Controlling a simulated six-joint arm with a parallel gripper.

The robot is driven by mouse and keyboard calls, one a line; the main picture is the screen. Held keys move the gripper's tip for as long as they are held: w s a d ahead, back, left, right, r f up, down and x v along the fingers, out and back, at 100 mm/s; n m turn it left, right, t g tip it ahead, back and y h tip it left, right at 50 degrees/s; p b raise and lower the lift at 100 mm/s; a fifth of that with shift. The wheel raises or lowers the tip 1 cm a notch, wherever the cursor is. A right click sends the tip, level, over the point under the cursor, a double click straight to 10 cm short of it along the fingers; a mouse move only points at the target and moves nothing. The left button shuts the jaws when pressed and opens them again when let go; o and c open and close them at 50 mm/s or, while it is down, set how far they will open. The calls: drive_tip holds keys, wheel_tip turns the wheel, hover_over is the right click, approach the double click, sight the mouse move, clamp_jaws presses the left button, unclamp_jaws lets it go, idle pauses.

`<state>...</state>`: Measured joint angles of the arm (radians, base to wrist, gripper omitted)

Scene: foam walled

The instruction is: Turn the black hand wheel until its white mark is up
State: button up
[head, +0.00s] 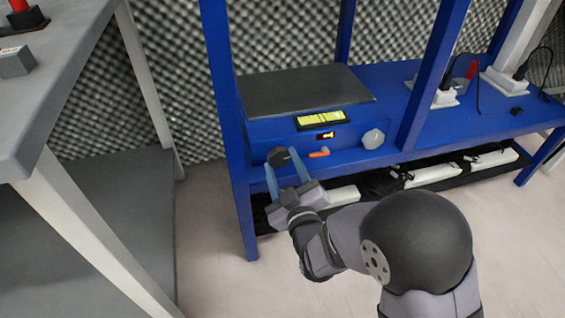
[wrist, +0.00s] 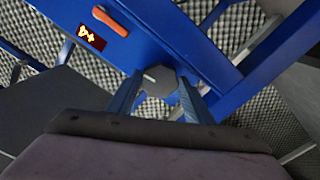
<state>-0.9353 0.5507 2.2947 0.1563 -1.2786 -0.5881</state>
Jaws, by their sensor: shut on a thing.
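The black hand wheel (head: 280,156) is on the front of a blue box, at its left end. In the wrist view the wheel (wrist: 163,84) looks dark grey and many-sided, with its short white mark (wrist: 149,77) pointing to the left and slightly up in that picture. I cannot make out the mark clearly in the head view. My gripper (head: 284,167) reaches up to the wheel from below, and its two blue fingers are shut on the wheel's sides. In the wrist view the gripper (wrist: 160,92) has one finger on each side of the wheel.
An orange lever (head: 318,154) sits right of the wheel, below a small lit display (head: 325,135). A pale grey knob (head: 373,138) is farther right. A blue frame post (head: 229,110) stands left of the wheel. A grey table (head: 60,75) is at far left.

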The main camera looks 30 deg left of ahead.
drive_tip(key=n+p, duration=0.1)
drive_tip(key=n, duration=0.3)
drive_tip(key=shift+d+n, duration=0.1)
drive_tip(key=shift+n, duration=0.2)
drive_tip(key=n+p, duration=0.1)
drive_tip(key=n, duration=0.2)
drive_tip(key=shift+n+p, duration=0.3)
drive_tip(key=shift+n, duration=0.1)
drive_tip(key=n+p, duration=0.1)
drive_tip(key=n, duration=0.2)
drive_tip(key=shift+r+n, duration=0.1)
drive_tip(key=shift+n, duration=0.2)
drive_tip(key=shift+n+p, duration=0.7)
drive_tip(key=shift+n, duration=1.2)
drive_tip(key=o, duration=1)
drive_tip(key=shift+o, duration=0.2)
